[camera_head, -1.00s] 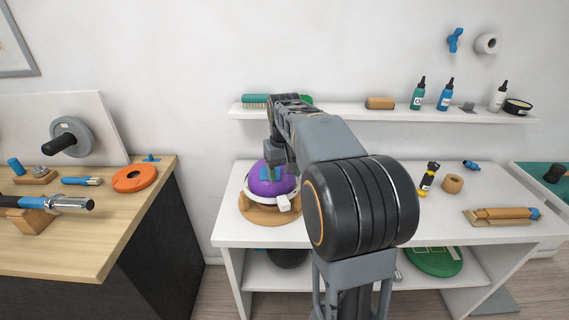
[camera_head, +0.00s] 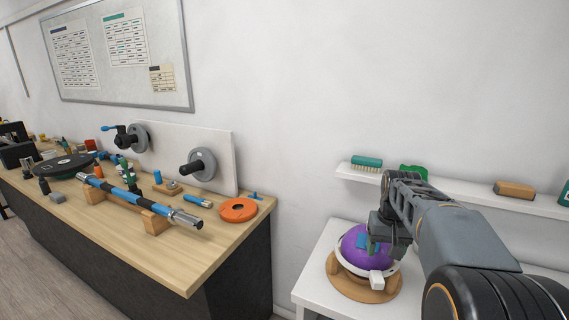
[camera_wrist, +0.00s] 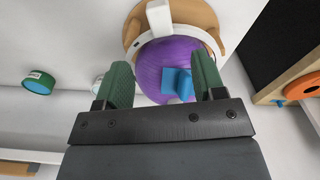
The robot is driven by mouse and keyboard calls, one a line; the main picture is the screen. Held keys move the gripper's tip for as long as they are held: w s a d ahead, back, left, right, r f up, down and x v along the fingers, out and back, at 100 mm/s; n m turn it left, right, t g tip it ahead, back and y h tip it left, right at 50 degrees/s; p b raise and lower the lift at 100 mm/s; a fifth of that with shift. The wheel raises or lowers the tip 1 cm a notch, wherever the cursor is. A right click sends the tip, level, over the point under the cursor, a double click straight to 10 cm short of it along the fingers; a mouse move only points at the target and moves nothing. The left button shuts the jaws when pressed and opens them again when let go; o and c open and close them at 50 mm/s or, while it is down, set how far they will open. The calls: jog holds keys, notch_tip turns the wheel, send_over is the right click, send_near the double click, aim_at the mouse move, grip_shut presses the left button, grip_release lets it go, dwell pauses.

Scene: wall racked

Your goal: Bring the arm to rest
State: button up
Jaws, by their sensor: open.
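My gripper (camera_wrist: 164,88) shows in the wrist view with its two green fingers apart and nothing between them touching. It points at a purple ball (camera_wrist: 172,58) with a blue piece (camera_wrist: 177,82) on it, held in a white ring on a tan base. In the head view my arm reaches in from the lower right. Its gripper (camera_head: 376,236) is over the purple ball (camera_head: 354,244); the fingertips are partly hidden, and I cannot tell whether they touch it.
A white table (camera_head: 312,288) carries the tan base (camera_head: 366,290). Above it a white wall shelf (camera_head: 450,195) holds a green brush (camera_head: 367,163) and a tan block (camera_head: 514,189). On the left, a wooden bench (camera_head: 160,246) holds an orange ring (camera_head: 238,210) and a blue bar (camera_head: 130,199).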

jog(key=s+a+f+n+t, duration=0.1)
jog(key=s+a+f, duration=0.1)
jog(key=s+a, duration=0.4)
jog(key=s+a+f+n+t, duration=0.1)
jog(key=s+a+f+t, duration=0.1)
jog(key=s+a, duration=0.4)
jog(key=shift+s+f+n, duration=0.3)
jog(key=shift+s+f, duration=0.45)
jog(key=shift+s, duration=1)
